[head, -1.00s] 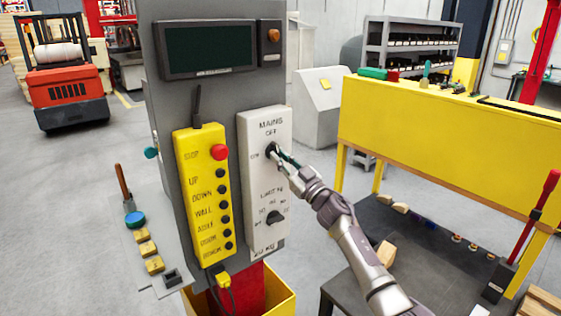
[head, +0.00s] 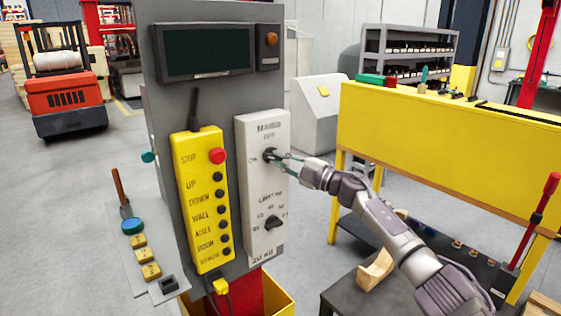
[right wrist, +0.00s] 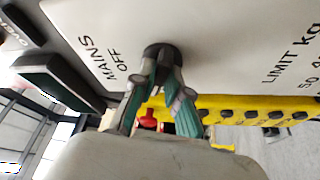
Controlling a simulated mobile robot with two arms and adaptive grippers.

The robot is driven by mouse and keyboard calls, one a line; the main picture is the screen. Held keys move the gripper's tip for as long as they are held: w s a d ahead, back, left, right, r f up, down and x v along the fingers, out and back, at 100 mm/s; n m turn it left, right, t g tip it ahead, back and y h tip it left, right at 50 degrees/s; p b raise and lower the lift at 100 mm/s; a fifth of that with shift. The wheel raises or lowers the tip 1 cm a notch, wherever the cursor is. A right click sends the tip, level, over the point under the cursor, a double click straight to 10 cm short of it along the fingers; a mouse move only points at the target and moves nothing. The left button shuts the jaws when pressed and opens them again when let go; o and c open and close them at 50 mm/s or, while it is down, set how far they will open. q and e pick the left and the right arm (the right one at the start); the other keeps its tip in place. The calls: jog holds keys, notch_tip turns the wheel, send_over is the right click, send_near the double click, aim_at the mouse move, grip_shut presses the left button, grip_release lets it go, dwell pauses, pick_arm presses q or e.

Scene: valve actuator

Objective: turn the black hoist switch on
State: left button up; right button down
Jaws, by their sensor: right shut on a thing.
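The black MAINS switch (head: 268,154) sits near the top of a light grey panel (head: 262,190), under the word OFF, with ON to its left. My right gripper (head: 280,157) reaches it from the right and is shut on it. In the right wrist view the two green-sided fingers (right wrist: 160,78) close around the dark round switch (right wrist: 162,50) just below the MAINS and OFF lettering. The fingers hide part of the switch, so I cannot tell exactly which way it points. My left gripper is not in view.
A yellow pendant (head: 203,200) with a red stop button hangs left of the panel. A second black knob (head: 273,222), the LIMIT KG dial, lies below the switch. A dark screen (head: 205,51) is above. A yellow bench (head: 430,145) stands at the right behind my arm.

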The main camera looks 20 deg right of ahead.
jog(key=shift+n+g+h+p, duration=0.4)
jog(key=shift+n+g, duration=0.3)
jog(key=shift+n, duration=1.3)
jog(key=c, duration=1.2)
grip_release()
jog(key=shift+o, duration=0.2)
jog(key=shift+r, duration=0.1)
jog(key=shift+s+d, duration=0.1)
jog(key=shift+d, duration=0.05)
jog(key=v, duration=1.1)
jog(key=shift+s+d, duration=0.25)
